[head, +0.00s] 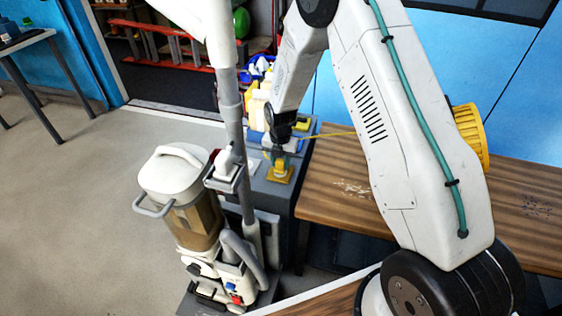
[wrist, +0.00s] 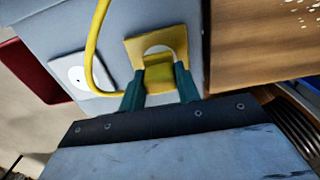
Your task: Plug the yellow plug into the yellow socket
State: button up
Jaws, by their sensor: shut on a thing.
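The yellow socket (head: 284,178) is a square yellow plate on a grey unit. In the wrist view the yellow socket (wrist: 136,47) shows a pale round face, partly hidden by the plug. My gripper (head: 278,153) is right over it in the head view. In the wrist view my gripper (wrist: 158,84) has its two dark green fingers shut on the yellow plug (wrist: 159,74). The plug overlaps the lower part of the socket's face. I cannot tell whether it is in the socket, touching it or just in front.
A yellow cable (wrist: 93,42) loops past a white socket plate (wrist: 72,74) beside the yellow one. A yellow reel (head: 470,135) is beyond my arm. A wooden bench top (head: 335,185) adjoins the grey unit. A vacuum-like machine (head: 185,190) stands at the left.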

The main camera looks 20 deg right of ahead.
jog(key=shift+f, duration=0.5)
jog(key=o, duration=1)
notch_tip(320, 180, up, 8)
jog(key=shift+f, duration=0.1)
